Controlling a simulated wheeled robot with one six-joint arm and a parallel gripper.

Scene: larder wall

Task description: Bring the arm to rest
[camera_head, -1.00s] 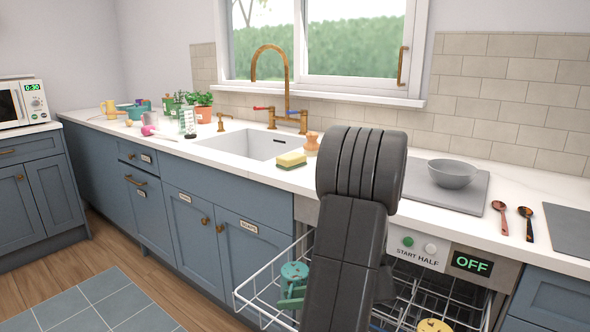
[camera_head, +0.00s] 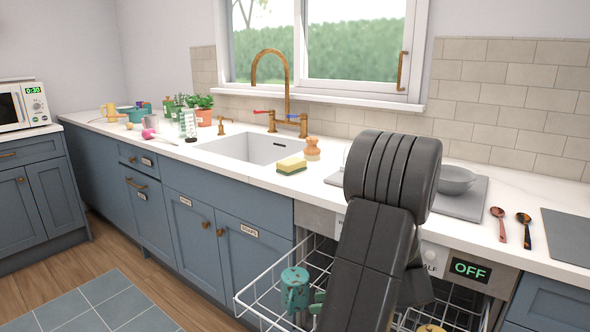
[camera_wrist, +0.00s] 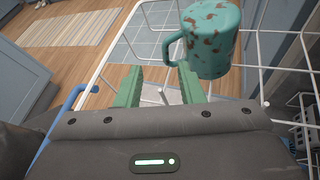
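My arm stands in front of the dishwasher, bent, with its dark wrist reaching down into the pulled-out white wire rack (camera_head: 262,310). My gripper (camera_wrist: 160,82) has two green fingers, held apart with nothing between them. A teal mug with brown spots (camera_wrist: 212,42) is in the rack just beyond the fingers, its handle near the right finger; whether they touch I cannot tell. The mug also shows in the head view (camera_head: 294,288), left of my gripper, which is mostly hidden behind my arm there.
The dishwasher panel (camera_head: 470,268) reads OFF. On the counter stand a grey bowl (camera_head: 457,181), two spoons, a sponge (camera_head: 291,165) and a wooden-looking item (camera_head: 312,149) near the sink (camera_head: 255,148). Another yellow item is in the rack. Floor to the left is open.

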